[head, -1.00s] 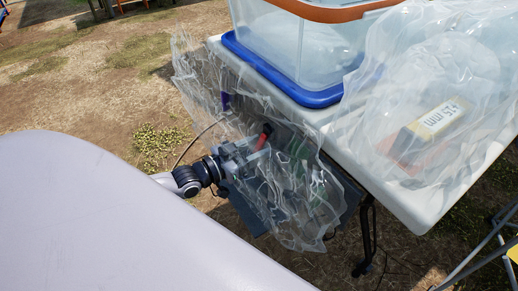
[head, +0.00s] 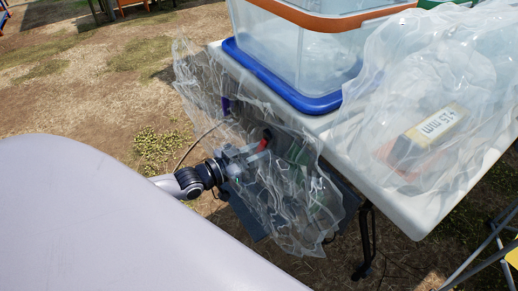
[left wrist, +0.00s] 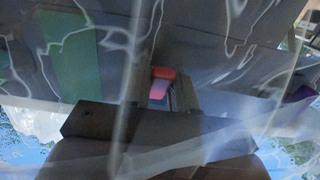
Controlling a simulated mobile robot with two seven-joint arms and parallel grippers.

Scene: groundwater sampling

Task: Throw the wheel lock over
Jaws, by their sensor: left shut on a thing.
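A red lever (head: 266,139), which looks like the wheel lock, stands at the dark grey equipment beside the table. My left gripper (head: 255,152) reaches it from the left and is shut on it. In the left wrist view the red piece (left wrist: 162,76) sits between my two fingers (left wrist: 163,92). A crumpled clear plastic sheet (head: 205,85) hangs over the equipment and in front of my gripper, so the lever's lower part and exact tilt are hard to make out. My right gripper is out of view.
A white table (head: 395,205) stands to the right. It carries a clear bin with a blue base (head: 285,88) and a clear plastic bag with a block marked in mm (head: 437,125). A dark table leg (head: 366,240) is close by. Dry open ground lies at the left.

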